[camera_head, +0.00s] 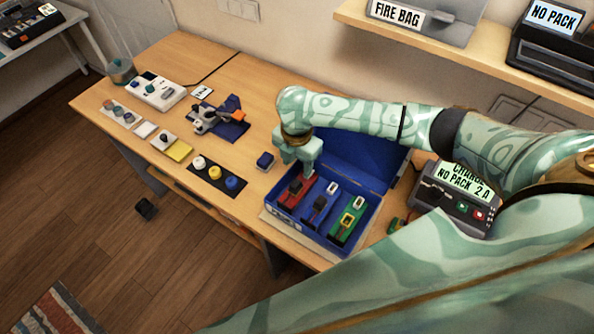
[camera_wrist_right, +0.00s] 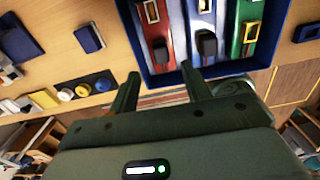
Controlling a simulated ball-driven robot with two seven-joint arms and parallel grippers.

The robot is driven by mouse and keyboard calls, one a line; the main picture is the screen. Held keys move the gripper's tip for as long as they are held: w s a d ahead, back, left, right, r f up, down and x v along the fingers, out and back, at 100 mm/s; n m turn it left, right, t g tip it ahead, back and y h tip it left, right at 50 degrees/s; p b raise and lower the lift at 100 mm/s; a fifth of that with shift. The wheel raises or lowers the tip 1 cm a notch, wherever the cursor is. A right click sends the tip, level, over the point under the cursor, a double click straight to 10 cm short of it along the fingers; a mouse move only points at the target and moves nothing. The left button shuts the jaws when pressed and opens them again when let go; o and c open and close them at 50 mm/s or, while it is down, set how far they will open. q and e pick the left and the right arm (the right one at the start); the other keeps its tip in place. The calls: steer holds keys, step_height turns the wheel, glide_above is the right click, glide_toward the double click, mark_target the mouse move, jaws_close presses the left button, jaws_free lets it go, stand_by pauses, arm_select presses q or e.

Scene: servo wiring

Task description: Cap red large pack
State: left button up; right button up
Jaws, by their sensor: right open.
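The red pack (camera_head: 291,198) lies at the left in an open blue case (camera_head: 375,222), beside a blue pack (camera_head: 318,209) and a green pack (camera_head: 340,232). In the right wrist view the red pack (camera_wrist_right: 165,16) has a black lead end (camera_wrist_right: 160,52) near the case wall. A white cap (camera_head: 200,162), a yellow cap (camera_head: 214,172) and a blue cap (camera_head: 232,183) sit on a dark mat. My left gripper is not in view.
A small blue block (camera_head: 265,160) stands left of the case. The charger (camera_head: 452,200) is at its right. The raised blue lid (camera_head: 350,160) is behind the packs. A blue-and-white device (camera_head: 218,119) and several small trays are farther left.

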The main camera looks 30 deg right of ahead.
step_height(320, 180, up, 9)
steer(key=p, duration=0.1)
steer(key=shift+f, duration=0.15)
stand_by(0.4)
